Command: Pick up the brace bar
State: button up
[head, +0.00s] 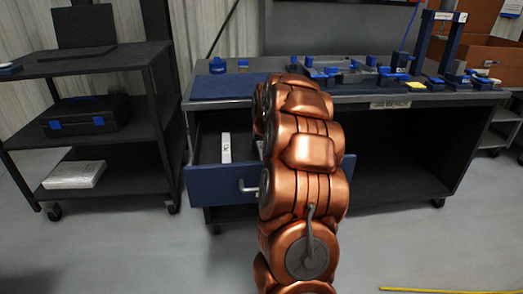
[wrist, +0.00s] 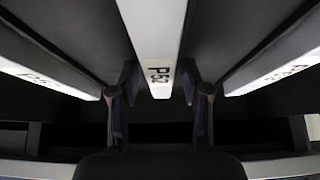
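Several long white bars lie in the open blue drawer; one white bar (head: 226,148) shows left of my arm in the head view. In the wrist view, a white bar (wrist: 155,35) marked P52 runs down the middle, its end between the two fingers of my gripper (wrist: 158,92). The fingers stand apart on either side of it, with gaps showing. One more marked bar (wrist: 40,74) lies to the left and another (wrist: 275,72) to the right. I cannot tell which is the brace bar. My arm hides the gripper in the head view.
The drawer (head: 215,187) is pulled out from a dark workbench (head: 430,97) with blue fixtures on top. A shelf cart (head: 90,59) with a laptop and a black case stands left. A yellow strip (head: 450,291) lies on the floor.

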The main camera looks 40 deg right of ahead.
grip_shut()
jog(key=shift+r, duration=0.1)
